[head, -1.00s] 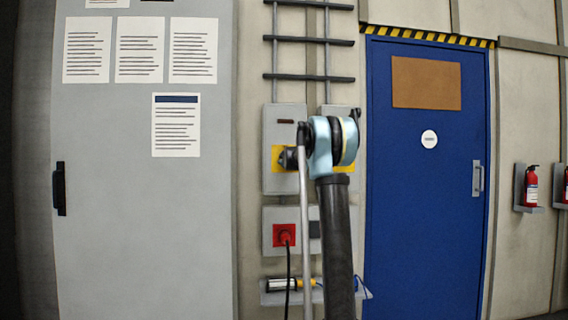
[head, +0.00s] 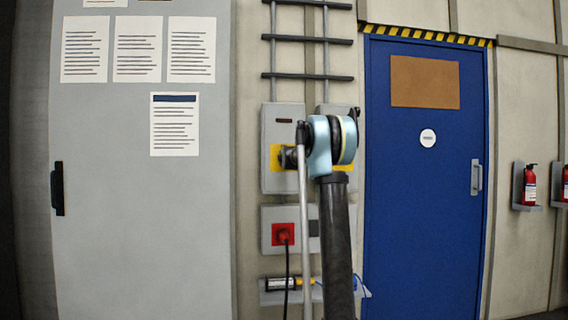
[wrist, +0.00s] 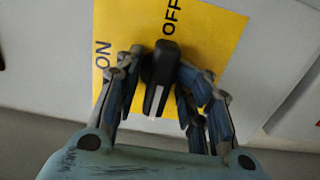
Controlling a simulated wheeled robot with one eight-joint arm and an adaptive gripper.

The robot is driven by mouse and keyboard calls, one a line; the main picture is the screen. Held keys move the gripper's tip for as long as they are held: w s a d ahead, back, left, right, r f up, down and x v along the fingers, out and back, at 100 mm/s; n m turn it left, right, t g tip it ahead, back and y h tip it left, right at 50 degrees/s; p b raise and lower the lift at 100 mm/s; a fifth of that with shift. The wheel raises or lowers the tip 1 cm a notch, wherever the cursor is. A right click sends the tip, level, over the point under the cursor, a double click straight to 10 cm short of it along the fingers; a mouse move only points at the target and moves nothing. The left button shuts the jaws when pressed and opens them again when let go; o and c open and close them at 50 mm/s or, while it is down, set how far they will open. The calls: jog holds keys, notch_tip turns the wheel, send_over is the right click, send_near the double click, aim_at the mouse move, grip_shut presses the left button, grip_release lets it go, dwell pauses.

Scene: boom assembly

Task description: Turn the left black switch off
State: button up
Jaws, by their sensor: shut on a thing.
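The black switch (wrist: 160,75) stands on a yellow plate (wrist: 215,30) in the wrist view. The plate is marked ON at the left and OFF at the top. The switch's upper end is close to the OFF lettering. My gripper (wrist: 165,82) has its fingers on both sides of the switch and is shut on it. In the head view the left yellow plate (head: 276,152) shows on a grey box (head: 282,118). My arm covers part of that area, and the switch and fingertips cannot be made out clearly there.
Below is a box with a red socket and plug (head: 283,233), its black cable hanging down. A small shelf (head: 270,298) holds tools under it. A grey cabinet (head: 130,230) stands at the left, a blue door (head: 420,220) at the right.

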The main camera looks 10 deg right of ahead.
jog(key=shift+a, duration=0.35)
jog(key=o, duration=0.6)
jog(key=shift+a, duration=0.1)
jog(key=shift+s+d, duration=0.2)
jog(key=s, duration=1.1)
jog(key=shift+s, duration=0.2)
dwell(0.4)
